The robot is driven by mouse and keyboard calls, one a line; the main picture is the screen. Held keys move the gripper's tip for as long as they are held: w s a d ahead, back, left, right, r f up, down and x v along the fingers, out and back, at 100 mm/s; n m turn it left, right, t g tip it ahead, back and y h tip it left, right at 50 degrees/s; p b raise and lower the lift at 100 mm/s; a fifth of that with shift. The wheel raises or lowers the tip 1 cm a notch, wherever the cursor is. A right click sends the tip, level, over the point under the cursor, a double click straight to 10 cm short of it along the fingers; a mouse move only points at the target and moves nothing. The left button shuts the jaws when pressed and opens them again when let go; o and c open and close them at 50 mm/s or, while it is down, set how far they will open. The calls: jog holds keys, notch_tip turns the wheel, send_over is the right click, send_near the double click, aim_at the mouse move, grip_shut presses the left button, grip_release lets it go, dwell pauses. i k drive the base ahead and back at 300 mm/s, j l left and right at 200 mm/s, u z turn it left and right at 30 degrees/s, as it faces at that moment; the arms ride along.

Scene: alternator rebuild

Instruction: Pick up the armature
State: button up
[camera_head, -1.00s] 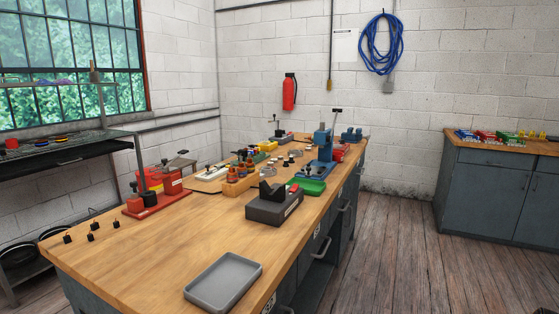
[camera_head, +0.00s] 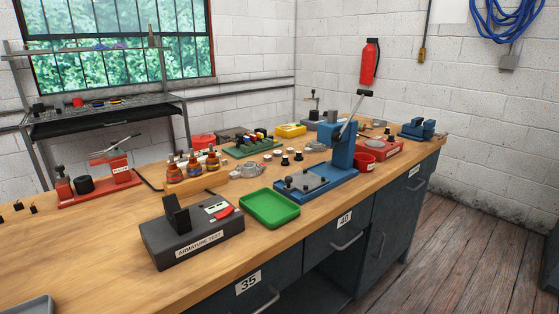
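Three copper-coloured parts that look like armatures (camera_head: 193,166) stand upright side by side in a wooden rack (camera_head: 203,185) on the bench, left of the middle of the head view. Their upper ends differ in colour, but the fine detail is too small to tell. In front of the rack sits a dark grey box labelled "ARMATURE TEST" (camera_head: 195,240), with a black V-shaped block on top and a red-marked panel. The block holds no armature. My gripper is not in view.
A green tray (camera_head: 269,209) lies right of the test box, and a blue press (camera_head: 322,172) stands behind it. A red fixture (camera_head: 98,183) is at the left. The wooden bench top (camera_head: 90,250) is clear at the front left. A grey tray (camera_head: 28,306) shows at the lower left corner.

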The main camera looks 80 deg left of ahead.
aim_at(212, 162)
jog(key=u, duration=0.4)
jog(key=i+u, duration=0.1)
jog(key=u, duration=0.35)
jog(key=l+u, duration=0.1)
jog(key=u, duration=0.3)
jog(key=i+u, duration=0.1)
jog(key=u, duration=0.35)
jog(key=l, duration=0.05)
